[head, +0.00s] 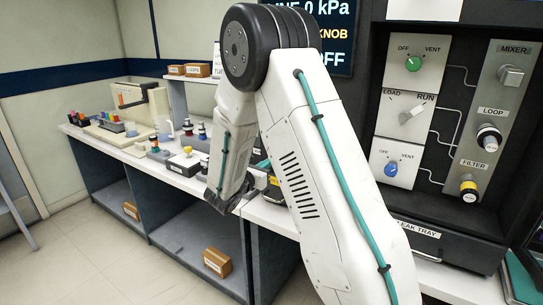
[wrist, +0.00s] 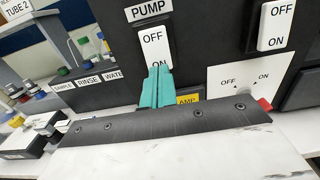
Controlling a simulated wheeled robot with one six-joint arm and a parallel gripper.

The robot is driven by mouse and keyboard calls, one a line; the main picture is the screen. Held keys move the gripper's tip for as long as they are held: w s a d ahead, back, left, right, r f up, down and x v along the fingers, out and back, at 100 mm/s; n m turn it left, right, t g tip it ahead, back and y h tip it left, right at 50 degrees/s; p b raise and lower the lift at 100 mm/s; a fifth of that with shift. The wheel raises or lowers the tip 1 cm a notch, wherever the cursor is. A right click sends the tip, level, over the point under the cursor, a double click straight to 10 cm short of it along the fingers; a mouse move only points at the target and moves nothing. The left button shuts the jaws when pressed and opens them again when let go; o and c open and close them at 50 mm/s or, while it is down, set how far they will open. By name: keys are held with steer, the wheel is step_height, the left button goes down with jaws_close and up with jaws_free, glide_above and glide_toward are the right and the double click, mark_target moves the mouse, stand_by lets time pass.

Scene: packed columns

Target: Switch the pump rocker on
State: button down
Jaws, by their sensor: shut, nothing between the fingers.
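The pump rocker (wrist: 154,42) is a white switch on a black panel in the wrist view. It is marked OFF at its top and ON at its bottom, under a PUMP label (wrist: 149,10). My gripper (wrist: 157,72) has its teal fingers closed together with nothing between them. The fingertips overlap the rocker's lower edge, just below the ON mark. I cannot tell whether they touch it or which half is pressed in. In the head view my arm hides the rocker and the fingers.
A second OFF/ON rocker (wrist: 276,25) is to the right. A small dial plate (wrist: 246,79) sits below it, and a partly hidden yellow label (wrist: 188,99) is beside my fingers. Labelled bottles (wrist: 88,75) stand to the left. A column panel (head: 465,110) with knobs is right of my arm.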

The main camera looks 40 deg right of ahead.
steer(key=shift+w+d, duration=0.25)
steer(key=shift+d, duration=0.45)
stand_by(0.9)
steer(key=v, duration=0.7)
stand_by(0.5)
stand_by(0.5)
steer(key=s+a+r+m+g+y, duration=0.15)
steer(key=s+m+g+y, duration=0.45)
steer(key=s+m+g, duration=1)
steer(key=s+a+r+m+t+y, duration=0.3)
steer(key=s+a+r+t+y, duration=0.1)
steer(key=s+a, duration=0.3)
steer(key=s+a+r+m+t+y, duration=0.3)
steer(key=s+a+r+t+y, duration=0.2)
steer(key=s, duration=0.6)
steer(key=a+t+y, duration=0.2)
steer(key=a, duration=0.1)
